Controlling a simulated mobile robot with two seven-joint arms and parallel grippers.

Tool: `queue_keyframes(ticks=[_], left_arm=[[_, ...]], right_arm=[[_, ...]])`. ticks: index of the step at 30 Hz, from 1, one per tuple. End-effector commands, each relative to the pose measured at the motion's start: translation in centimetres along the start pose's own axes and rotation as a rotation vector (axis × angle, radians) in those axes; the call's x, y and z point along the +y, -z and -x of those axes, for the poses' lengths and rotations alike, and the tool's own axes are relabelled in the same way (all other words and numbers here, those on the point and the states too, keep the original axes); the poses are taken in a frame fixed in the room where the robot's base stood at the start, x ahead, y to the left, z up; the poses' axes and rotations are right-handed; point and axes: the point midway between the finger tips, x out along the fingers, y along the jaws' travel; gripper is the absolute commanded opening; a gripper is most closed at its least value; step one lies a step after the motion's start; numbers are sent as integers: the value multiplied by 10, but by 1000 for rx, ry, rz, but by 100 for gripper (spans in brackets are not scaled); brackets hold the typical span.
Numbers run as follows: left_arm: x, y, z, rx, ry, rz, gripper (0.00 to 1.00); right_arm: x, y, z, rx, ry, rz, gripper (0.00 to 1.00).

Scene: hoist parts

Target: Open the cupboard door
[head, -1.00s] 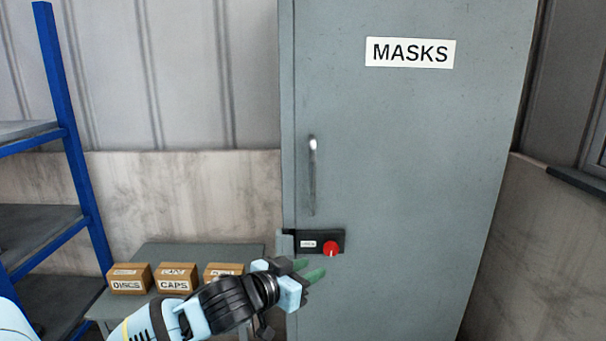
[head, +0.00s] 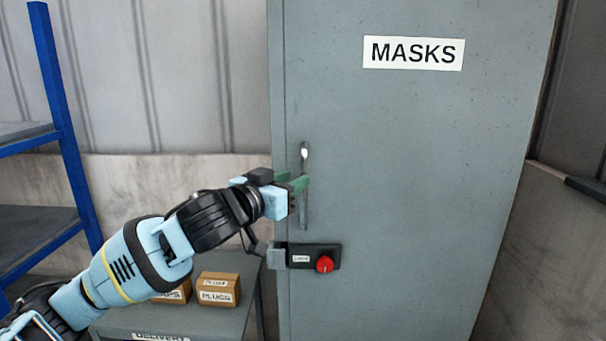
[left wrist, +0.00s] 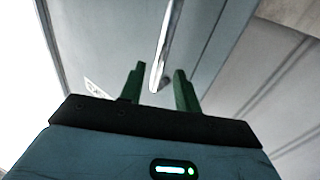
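The grey cupboard door (head: 410,180) is shut and bears a "MASKS" label (head: 413,53). Its upright metal bar handle (head: 304,215) is near the door's left edge. My left gripper (head: 297,184) is at the middle of the handle and hides part of it. In the left wrist view, the green fingers (left wrist: 158,85) are open, with the handle (left wrist: 165,45) showing between their tips; I cannot tell whether they touch it. Below is a black latch plate (head: 300,257) with a red knob (head: 325,264). My right gripper is not in view.
A grey table (head: 235,318) with small cardboard boxes, one marked "PLUGS" (head: 217,290), stands left of the cupboard, below my left arm. A blue-framed shelf (head: 65,130) is at the far left. A wall (head: 535,270) runs along the right.

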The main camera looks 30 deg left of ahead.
Motion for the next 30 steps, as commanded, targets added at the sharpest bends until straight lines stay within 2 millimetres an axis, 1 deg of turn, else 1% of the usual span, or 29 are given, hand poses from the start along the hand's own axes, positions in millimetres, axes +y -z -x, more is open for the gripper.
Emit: queue_keyframes(ticks=[1,3,6,10,15,22,23,27,30], left_arm=[[-1,3,-8,4,1,4,33],[0,2,-18,4,1,3,33],[0,2,-30,3,0,3,33],[0,1,-41,2,1,1,33],[0,0,-47,1,0,-1,33],[0,0,-48,0,0,-1,33],[0,0,-48,0,0,-1,30],[0,0,-48,0,0,-1,12],[0,0,-47,0,0,-1,0]], right_arm=[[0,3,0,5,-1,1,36],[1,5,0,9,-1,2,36],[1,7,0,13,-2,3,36],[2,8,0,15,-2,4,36],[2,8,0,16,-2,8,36],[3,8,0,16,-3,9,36],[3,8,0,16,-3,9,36],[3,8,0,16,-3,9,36],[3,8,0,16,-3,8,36]])
